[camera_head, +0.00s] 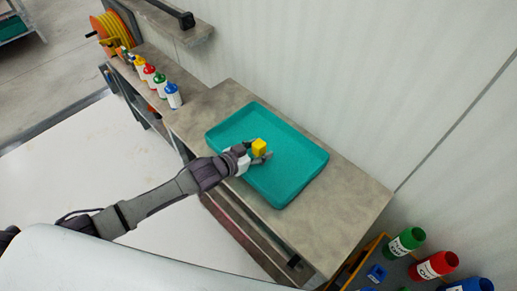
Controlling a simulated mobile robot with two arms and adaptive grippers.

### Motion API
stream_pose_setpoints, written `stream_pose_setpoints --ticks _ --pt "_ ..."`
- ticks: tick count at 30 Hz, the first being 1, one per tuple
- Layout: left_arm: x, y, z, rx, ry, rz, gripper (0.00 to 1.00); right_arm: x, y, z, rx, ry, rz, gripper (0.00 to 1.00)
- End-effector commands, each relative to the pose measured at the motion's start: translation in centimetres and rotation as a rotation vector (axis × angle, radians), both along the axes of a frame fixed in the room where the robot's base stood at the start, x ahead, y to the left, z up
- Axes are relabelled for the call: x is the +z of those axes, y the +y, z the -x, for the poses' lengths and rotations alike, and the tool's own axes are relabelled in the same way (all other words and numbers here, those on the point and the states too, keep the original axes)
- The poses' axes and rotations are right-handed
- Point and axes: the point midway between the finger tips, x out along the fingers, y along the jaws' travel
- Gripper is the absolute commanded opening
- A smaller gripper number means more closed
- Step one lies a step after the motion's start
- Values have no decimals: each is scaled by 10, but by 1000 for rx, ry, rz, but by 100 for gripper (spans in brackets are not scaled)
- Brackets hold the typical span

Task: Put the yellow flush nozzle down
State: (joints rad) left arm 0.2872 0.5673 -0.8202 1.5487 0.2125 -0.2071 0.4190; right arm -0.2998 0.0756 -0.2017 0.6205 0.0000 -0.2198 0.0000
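The yellow flush nozzle (259,146) shows as a small yellow block over the middle of the teal tray (296,186). My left gripper (258,151) reaches in from the left over the tray, with its fingers on either side of the nozzle. The fingers look spread, one at the nozzle's left and one below it. I cannot tell whether they touch it, or whether the nozzle rests on the tray floor or is held just above it. My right gripper is not in view.
The tray lies on a grey-brown bench (344,201) along the wall. Several coloured bottles (160,84) stand in a row at the upper left, near an orange hose reel (108,27). More bottles (405,242) stand at the lower right. The tray floor around the nozzle looks empty.

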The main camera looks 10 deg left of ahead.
Motion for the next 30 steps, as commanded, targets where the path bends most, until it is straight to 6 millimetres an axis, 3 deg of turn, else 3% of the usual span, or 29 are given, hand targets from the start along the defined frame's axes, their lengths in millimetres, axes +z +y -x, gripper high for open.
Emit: stream_pose_setpoints --ticks 11,24,30 --pt "4 2 3 0 1 -1 59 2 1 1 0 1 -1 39" --pt "35 46 70 -1 2 -2 59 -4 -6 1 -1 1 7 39" --pt "46 58 89 0 1 -1 59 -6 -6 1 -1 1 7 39"
